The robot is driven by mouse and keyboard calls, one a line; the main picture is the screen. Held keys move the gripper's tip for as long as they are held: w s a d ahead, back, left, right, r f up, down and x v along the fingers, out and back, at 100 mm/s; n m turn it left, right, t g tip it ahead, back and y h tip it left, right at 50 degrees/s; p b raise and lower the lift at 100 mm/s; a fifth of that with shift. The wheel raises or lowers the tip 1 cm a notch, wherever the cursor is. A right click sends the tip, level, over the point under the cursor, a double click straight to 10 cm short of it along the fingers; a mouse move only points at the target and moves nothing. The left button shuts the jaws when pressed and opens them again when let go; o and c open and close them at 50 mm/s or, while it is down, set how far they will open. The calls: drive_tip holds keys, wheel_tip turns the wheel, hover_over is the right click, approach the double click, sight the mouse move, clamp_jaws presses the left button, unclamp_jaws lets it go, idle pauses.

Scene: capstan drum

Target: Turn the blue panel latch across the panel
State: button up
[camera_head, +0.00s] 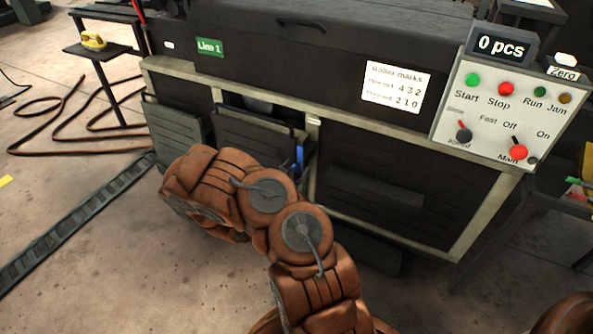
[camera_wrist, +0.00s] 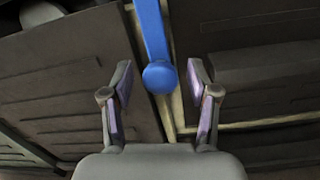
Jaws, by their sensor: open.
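The blue panel latch (camera_wrist: 157,75) is a blue bar with a round end. In the wrist view it runs up from the middle to the top edge, over the pale frame post between two dark panels. My gripper (camera_wrist: 161,80) is open, with one finger on each side of the latch's round end. I see gaps on both sides and no clear contact. In the head view the blue latch (camera_head: 299,156) stands upright beside the tilted dark panel (camera_head: 247,142).
A wide dark panel (camera_head: 385,185) lies right of the latch. The control board (camera_head: 490,110) with buttons and knobs is at the upper right. A hose (camera_head: 75,140) and a slotted floor track (camera_head: 75,220) lie at the left. Floor in front of the machine is partly clear.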

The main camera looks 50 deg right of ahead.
drive_tip(key=shift+d, duration=0.35)
clamp_jaws()
idle(0.4)
